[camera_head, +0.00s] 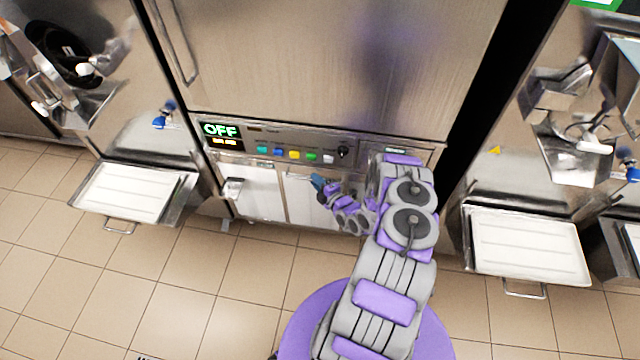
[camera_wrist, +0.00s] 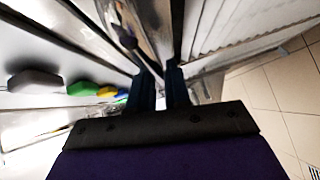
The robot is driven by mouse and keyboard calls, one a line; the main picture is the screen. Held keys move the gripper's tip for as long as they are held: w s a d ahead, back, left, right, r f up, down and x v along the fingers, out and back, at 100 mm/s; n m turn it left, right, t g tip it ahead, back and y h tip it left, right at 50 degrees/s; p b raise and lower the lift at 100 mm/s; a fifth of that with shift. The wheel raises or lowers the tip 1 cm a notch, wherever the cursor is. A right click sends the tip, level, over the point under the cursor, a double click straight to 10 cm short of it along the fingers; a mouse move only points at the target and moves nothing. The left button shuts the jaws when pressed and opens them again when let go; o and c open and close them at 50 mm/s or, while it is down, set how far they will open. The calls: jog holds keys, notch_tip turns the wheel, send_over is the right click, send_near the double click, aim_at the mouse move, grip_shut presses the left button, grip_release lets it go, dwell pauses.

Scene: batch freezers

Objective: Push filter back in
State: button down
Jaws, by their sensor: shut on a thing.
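The machine's lower front, under the control panel, has pale filter panels; the filter (camera_head: 299,200) is partly behind my arm in the head view. My gripper (camera_head: 318,183) is at the top of this panel, just below the row of buttons. In the wrist view my gripper (camera_wrist: 162,88) has its two dark fingers close together, with a thin metal edge running between them. This looks like the filter's edge, but the contact is partly hidden by the fingers. A pale ribbed surface (camera_wrist: 240,28) lies to the right of the fingers.
The control panel (camera_head: 290,148) has coloured buttons and a display reading OFF (camera_head: 220,130). A metal door (camera_head: 330,60) is above it. White trays stand out at the left (camera_head: 125,192) and right (camera_head: 528,246). The tiled floor (camera_head: 190,290) is clear in front.

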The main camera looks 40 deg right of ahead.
jog(key=c, duration=1.3)
grip_release()
jog(key=shift+w, duration=0.1)
jog(key=shift+c, duration=0.2)
jog(key=shift+o, duration=0.9)
jog(key=shift+d+f, duration=0.15)
jog(key=shift+d, duration=0.25)
jog(key=s+a+r+p, duration=0.1)
jog(key=s+r+p, duration=0.1)
jog(key=s, duration=1.5)
jog(key=shift+r, duration=0.15)
jog(key=shift+s, duration=0.1)
